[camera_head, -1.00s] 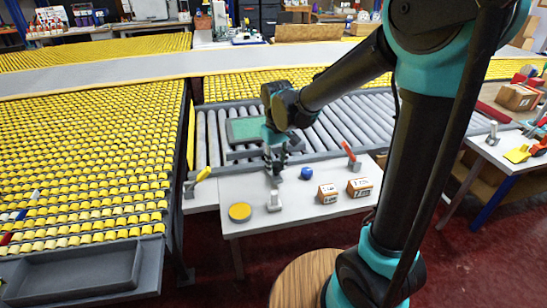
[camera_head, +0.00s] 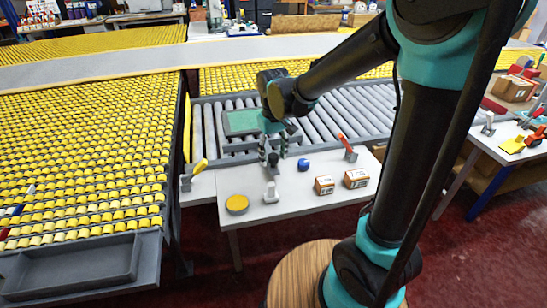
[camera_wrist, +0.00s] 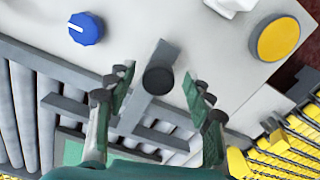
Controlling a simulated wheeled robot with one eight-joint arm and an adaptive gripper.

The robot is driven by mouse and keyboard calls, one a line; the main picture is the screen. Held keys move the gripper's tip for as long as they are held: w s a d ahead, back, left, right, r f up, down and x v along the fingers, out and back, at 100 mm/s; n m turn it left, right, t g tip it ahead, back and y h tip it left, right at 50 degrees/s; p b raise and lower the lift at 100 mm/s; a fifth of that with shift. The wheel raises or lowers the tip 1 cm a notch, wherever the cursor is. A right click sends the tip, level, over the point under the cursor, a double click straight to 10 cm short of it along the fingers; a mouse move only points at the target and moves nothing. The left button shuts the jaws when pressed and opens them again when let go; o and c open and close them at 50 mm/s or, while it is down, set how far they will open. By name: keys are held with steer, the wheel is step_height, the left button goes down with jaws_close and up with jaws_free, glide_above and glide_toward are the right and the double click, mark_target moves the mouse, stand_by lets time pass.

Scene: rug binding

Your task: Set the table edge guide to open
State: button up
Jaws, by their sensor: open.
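A grey bar (camera_wrist: 140,108) with a dark round knob (camera_wrist: 158,81) lies at the white table's roller-side edge in the wrist view. It looks like the table edge guide, but no label shows, and I cannot read its setting. My gripper (camera_wrist: 157,88) is open, with one finger on each side of the knob and visible gaps on both sides. In the head view my gripper (camera_head: 273,150) points down at the table's back edge, and its fingers partly hide the guide (camera_head: 273,160).
On the white table (camera_head: 295,202) are a yellow disc (camera_head: 237,203), a pale switch (camera_head: 271,192), a blue knob (camera_head: 304,165) and two cartons (camera_head: 356,178). A red-handled lever (camera_head: 347,146) stands right, a yellow-handled one (camera_head: 199,167) left. Rollers (camera_head: 345,113) lie behind.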

step_height(320, 180, up, 11)
stand_by(0.4)
steer(key=shift+s, duration=0.1)
